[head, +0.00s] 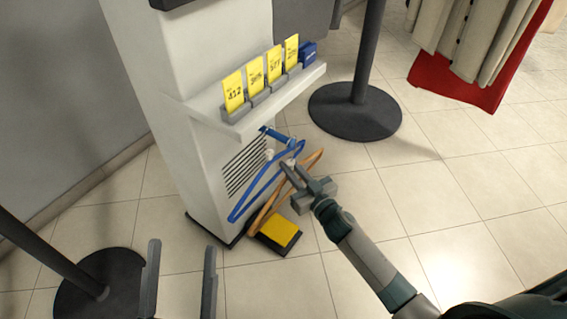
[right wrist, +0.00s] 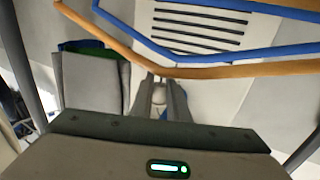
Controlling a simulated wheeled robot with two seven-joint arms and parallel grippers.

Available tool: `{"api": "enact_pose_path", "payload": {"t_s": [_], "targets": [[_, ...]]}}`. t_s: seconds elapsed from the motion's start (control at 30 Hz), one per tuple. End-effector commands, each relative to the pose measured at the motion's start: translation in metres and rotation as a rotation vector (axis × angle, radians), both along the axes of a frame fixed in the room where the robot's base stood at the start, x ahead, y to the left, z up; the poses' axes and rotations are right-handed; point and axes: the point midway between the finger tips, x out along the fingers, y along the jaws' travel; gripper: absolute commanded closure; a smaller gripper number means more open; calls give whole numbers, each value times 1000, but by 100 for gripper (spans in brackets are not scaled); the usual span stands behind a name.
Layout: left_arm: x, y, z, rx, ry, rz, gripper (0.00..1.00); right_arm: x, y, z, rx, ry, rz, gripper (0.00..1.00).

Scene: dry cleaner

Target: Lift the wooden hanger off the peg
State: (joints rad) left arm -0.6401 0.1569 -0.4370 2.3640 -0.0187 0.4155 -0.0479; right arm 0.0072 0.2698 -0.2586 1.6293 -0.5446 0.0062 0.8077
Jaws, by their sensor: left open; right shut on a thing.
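The wooden hanger (head: 314,159) hangs at the front of the white stand, below its ledge. It also crosses the right wrist view as an orange bar (right wrist: 235,70). A blue hanger (head: 234,216) hangs close behind it, nearer the panel; it also shows in the right wrist view (right wrist: 205,57). A blue peg (head: 277,136) sticks out from the stand above them. My right gripper (head: 287,170) is shut on the wooden hanger's bar; its fingertips meet there in the right wrist view (right wrist: 158,78). The hanger's hook is not clearly visible. My left gripper (head: 181,248) is open and empty at bottom left.
The white stand (head: 165,100) carries a ledge with yellow number cards (head: 254,77). A yellow-topped dark box (head: 279,231) sits on the floor below the hangers. Black post bases stand at back (head: 355,112) and lower left (head: 100,290). Tiled floor at right is clear.

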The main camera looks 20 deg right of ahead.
Motion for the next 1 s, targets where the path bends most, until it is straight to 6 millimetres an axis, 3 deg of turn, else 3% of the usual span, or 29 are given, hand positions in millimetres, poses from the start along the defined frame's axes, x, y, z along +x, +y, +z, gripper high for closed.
{"api": "enact_pose_path", "payload": {"t_s": [0.53, 0.73, 1.0], "targets": [[30, -1, -55, 117, 323, -8, 35, -96, -75, 1, -1, 1, 0, 100], [34, 0, -65, 135, 374, -8, 35, -114, -90, 1, -1, 0, 0, 100], [35, 0, -69, 140, 390, -9, 35, -119, -94, 1, 0, -1, 0, 100]]}}
